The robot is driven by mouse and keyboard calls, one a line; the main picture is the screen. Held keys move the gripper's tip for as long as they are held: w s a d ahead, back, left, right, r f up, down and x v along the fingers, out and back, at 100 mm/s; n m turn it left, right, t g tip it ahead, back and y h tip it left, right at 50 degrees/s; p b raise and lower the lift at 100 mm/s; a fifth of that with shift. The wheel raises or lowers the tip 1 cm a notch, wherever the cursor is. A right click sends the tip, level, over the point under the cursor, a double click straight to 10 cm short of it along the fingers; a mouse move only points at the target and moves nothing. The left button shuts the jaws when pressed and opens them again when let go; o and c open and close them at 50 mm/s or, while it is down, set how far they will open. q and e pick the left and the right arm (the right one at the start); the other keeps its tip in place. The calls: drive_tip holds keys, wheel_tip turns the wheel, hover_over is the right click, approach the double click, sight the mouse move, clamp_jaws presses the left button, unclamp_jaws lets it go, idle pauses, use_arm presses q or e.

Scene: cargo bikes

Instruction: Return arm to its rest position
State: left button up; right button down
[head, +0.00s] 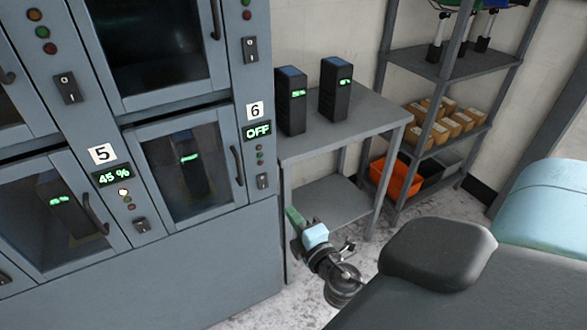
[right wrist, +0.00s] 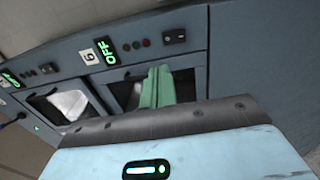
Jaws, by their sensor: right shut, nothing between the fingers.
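My right gripper (head: 293,216) has green fingers. It is low beside the cabinet's right edge, in front of the grey table, and holds nothing. In the right wrist view its green fingers (right wrist: 157,88) are together and point at the cabinet front (right wrist: 245,60). The forearm behind it is partly hidden by my own body in the head view. My left gripper is in neither view.
The grey cabinet (head: 170,275) fills the left, its doors 5 and 6 closed with dark batteries behind them. Two black batteries (head: 291,105) (head: 336,95) stand on the grey table (head: 365,120). A metal shelf (head: 450,65) holds boxes and an orange bin (head: 397,180).

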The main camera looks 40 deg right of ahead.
idle(0.4)
